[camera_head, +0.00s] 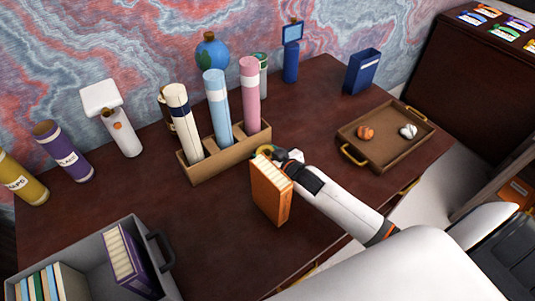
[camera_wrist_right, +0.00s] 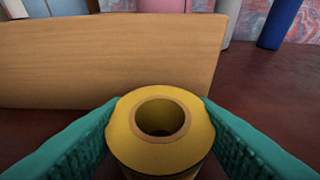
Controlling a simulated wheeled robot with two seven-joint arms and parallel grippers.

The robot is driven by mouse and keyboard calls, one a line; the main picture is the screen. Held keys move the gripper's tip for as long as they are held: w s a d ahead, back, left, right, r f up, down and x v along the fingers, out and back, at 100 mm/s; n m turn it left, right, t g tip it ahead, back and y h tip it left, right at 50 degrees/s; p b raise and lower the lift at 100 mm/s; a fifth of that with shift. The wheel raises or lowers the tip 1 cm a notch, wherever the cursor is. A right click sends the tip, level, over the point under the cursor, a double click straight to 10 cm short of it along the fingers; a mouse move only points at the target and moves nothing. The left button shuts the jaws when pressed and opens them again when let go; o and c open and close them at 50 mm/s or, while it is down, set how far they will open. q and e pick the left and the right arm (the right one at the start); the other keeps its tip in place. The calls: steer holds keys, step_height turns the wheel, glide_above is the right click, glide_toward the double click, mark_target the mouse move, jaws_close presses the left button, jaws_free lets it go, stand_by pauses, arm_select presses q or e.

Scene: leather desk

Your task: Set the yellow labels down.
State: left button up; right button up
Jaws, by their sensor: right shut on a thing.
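The yellow labels are a yellow roll (camera_wrist_right: 160,130) with a tan core, its hole facing up toward the wrist camera. My right gripper (camera_wrist_right: 160,138) has its teal fingers shut on the roll from both sides. In the head view the roll (camera_head: 264,151) is a small yellow patch at the tip of my right gripper (camera_head: 270,153), partly hidden behind an orange box. It is close in front of the wooden holder. I cannot tell whether its underside touches the desk. My left gripper is not in view.
The wooden holder (camera_head: 226,158) carries several tall rolls. The orange box (camera_head: 270,194) stands upright beside my right gripper. A brown tray (camera_head: 384,154) with two small crumpled balls is at right. A grey bin (camera_head: 95,255) with books is at lower left. Dark desk (camera_head: 200,225) is clear between.

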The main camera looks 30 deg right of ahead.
steer(key=shift+f, duration=0.15)
steer(key=o, duration=1)
